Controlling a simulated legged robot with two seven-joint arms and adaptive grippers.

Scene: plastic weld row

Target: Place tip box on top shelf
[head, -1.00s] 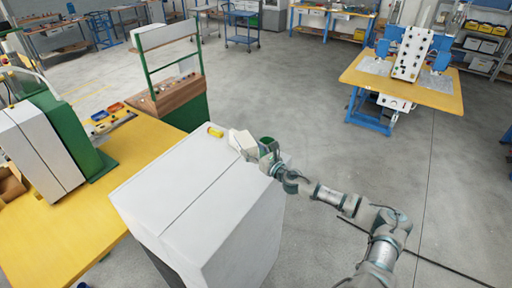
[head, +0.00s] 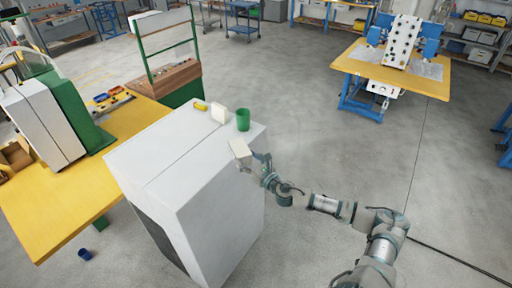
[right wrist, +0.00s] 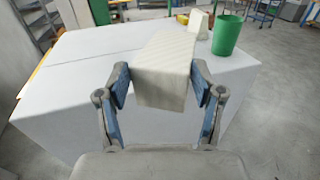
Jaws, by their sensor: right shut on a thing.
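My right gripper (head: 250,157) is shut on a cream-white box (head: 240,150), at the near right edge of a white cabinet (head: 165,160). In the right wrist view, the right gripper (right wrist: 165,88) has a blue-padded finger on each side of the held box (right wrist: 163,70). A second small white box (head: 218,114) stands on the cabinet top beside a green cup (head: 243,120). Both also show in the right wrist view, the second box (right wrist: 197,23) and the cup (right wrist: 228,36) beyond the held box. My left gripper is not in view.
A small yellow item (head: 201,105) lies on the cabinet's far edge. A yellow table (head: 60,210) with a green and white machine stands left. A small blue object (head: 84,254) is on the floor. Most of the cabinet top is bare, and the floor to the right is open.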

